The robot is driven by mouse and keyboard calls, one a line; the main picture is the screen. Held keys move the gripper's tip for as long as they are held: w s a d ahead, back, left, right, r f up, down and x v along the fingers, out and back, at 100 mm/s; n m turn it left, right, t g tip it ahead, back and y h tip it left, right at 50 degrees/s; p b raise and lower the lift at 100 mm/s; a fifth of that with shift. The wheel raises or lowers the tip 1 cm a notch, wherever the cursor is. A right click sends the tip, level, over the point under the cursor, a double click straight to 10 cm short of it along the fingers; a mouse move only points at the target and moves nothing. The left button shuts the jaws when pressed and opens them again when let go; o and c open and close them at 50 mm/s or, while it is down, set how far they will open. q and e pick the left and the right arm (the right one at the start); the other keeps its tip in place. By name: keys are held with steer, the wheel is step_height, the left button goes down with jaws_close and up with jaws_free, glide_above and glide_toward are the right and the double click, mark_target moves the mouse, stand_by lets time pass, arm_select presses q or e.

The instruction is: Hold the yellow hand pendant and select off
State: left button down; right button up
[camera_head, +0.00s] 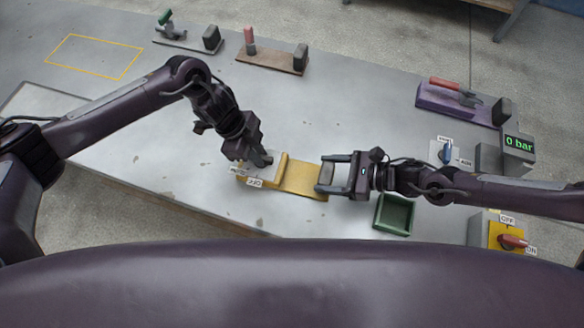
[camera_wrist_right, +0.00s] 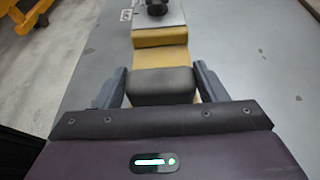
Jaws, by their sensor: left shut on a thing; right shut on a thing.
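An OFF label (camera_head: 255,182) sits at the plate's near edge, upside down in the head view. My right gripper (camera_head: 327,174) is shut on the pendant's dark grey grip block (camera_wrist_right: 160,85), one finger on each side. My left gripper (camera_head: 262,160) is shut at the plate, on the selector knob, which its fingers mostly hide; the knob's pointing direction cannot be told.
A green open bin (camera_head: 395,213) stands close below my right gripper. Stands with tools line the back. The middle of the table is clear.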

arm_select(q)
steer(key=n+t, duration=0.1)
steer(key=n, duration=0.2)
steer(key=shift+s, duration=0.15)
steer(key=n+t, duration=0.1)
steer(key=n, duration=0.1)
steer(key=n+t, duration=0.1)
steer(key=n, duration=0.2)
steer(key=shift+s+d+y, duration=0.1)
steer(key=shift+y, duration=0.2)
steer(key=n, duration=0.3)
steer(key=n+t+y, duration=0.1)
steer(key=n, duration=0.1)
steer(key=shift+s+d+n+t, duration=0.1)
steer(key=shift+n+t, duration=0.2)
steer(key=shift+n, duration=0.1)
steer(key=shift+n+t+y, duration=0.3)
steer(key=shift+n+y, duration=0.5)
steer(key=shift+n, duration=1.2)
steer(key=c, duration=1.4)
jaws_free()
steer(key=shift+r, duration=0.1)
